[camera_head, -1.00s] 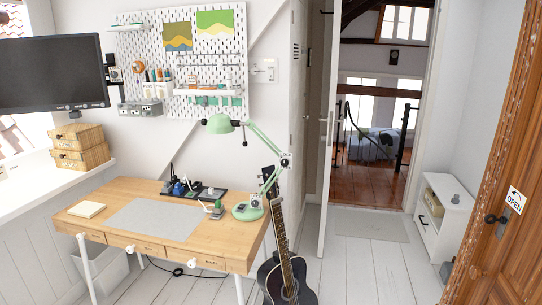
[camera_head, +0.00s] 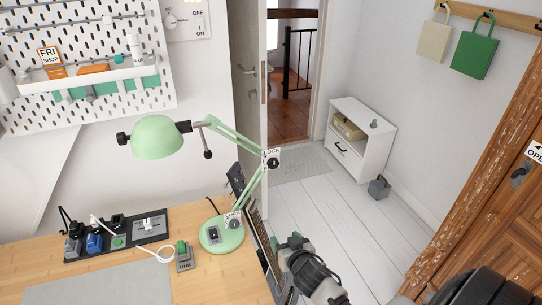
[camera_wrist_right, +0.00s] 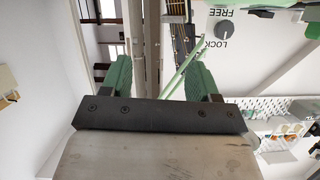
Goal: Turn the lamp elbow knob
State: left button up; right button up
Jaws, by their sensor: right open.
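The green desk lamp (camera_head: 158,138) stands on the right end of the desk. Its elbow knob (camera_head: 273,162) is a dark round knob on a white plate marked LOCK, where the two arm sections meet. In the right wrist view the knob (camera_wrist_right: 222,29) is grey, on a plate marked FREE and LOCK, and the picture is upside down. My right gripper (camera_head: 288,242) is below and slightly right of the knob in the head view, apart from it. Its green fingers (camera_wrist_right: 159,78) are open with nothing between them. My left gripper is out of view.
The desk (camera_head: 205,270) carries a black tray (camera_head: 110,240) with switches and a small HUB box (camera_head: 184,258). A guitar (camera_head: 262,238) leans at the desk's right edge, close to my gripper.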

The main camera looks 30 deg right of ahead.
aim_at(274, 165)
notch_tip(274, 165, up, 18)
jog(key=w+d+m+t+h+p, duration=0.1)
jog(key=d+m+t, duration=0.1)
jog(key=t, duration=0.2)
jog(key=p+x, duration=0.1)
jog(key=x, duration=0.9)
jog(key=shift+a+f+p, duration=0.15)
jog(key=shift+f+p, duration=0.05)
jog(key=shift+p, duration=0.2)
jog(key=shift+w, duration=0.6)
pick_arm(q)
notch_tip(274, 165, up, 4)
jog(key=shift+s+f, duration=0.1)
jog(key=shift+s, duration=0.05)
pick_arm(e)
jog(key=shift+c, duration=0.4)
jog(key=c, duration=0.9)
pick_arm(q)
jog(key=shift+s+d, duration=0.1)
pick_arm(e)
jog(key=shift+o, duration=0.2)
